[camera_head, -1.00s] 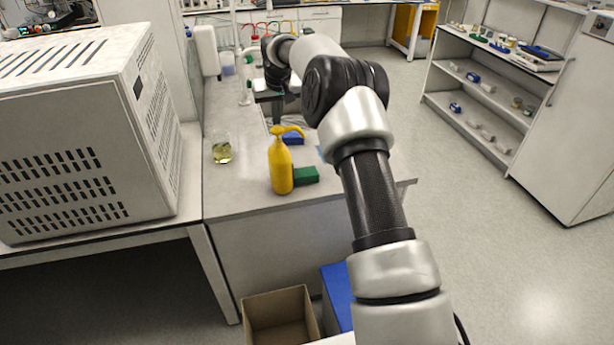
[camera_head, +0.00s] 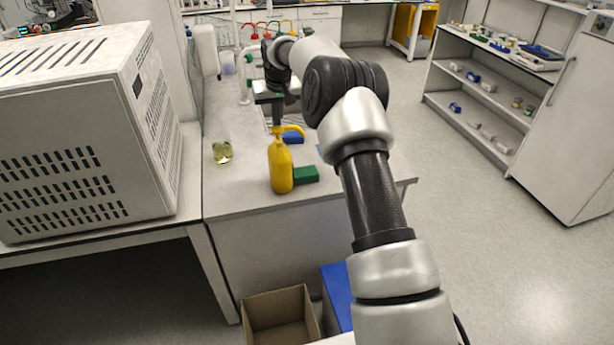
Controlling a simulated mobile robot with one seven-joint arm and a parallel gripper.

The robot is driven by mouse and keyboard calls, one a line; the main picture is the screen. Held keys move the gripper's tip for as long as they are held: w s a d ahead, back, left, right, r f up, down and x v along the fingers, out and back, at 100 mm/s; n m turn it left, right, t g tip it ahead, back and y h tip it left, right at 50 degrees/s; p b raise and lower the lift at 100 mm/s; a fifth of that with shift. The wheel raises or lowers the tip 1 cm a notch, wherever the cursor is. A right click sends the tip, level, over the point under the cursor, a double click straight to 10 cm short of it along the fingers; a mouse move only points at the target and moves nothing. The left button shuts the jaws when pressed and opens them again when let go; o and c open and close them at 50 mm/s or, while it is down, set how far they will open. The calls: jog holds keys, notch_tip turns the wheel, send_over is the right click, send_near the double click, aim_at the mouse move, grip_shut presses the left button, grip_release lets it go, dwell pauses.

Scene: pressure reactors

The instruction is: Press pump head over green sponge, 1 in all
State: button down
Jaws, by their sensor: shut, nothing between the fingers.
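A yellow pump bottle (camera_head: 281,167) stands upright on the bench, its spout at the top pointing right. The green sponge (camera_head: 306,174) lies on the bench just right of the bottle's base, below the spout side. My gripper (camera_head: 277,122) points down just above the pump head (camera_head: 280,131). It is shut and holds nothing. From this view I cannot tell whether its tips touch the pump head.
A glass beaker with yellowish liquid (camera_head: 222,152) stands to the left. A sink and taps (camera_head: 246,85) are farther back. A cardboard box (camera_head: 280,318) sits on the floor below the bench's front edge.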

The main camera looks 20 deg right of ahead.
jog(key=shift+f+b, duration=0.45)
jog(key=shift+f, duration=0.55)
jog(key=shift+r, duration=0.2)
jog(key=shift+r+p, duration=1)
jog(key=shift+r, duration=0.1)
jog(key=shift+r, duration=0.1)
notch_tip(320, 180, up, 2)
jog(key=shift+r+p, duration=0.15)
jog(key=shift+p, duration=0.7)
jog(key=shift+r, duration=1.8)
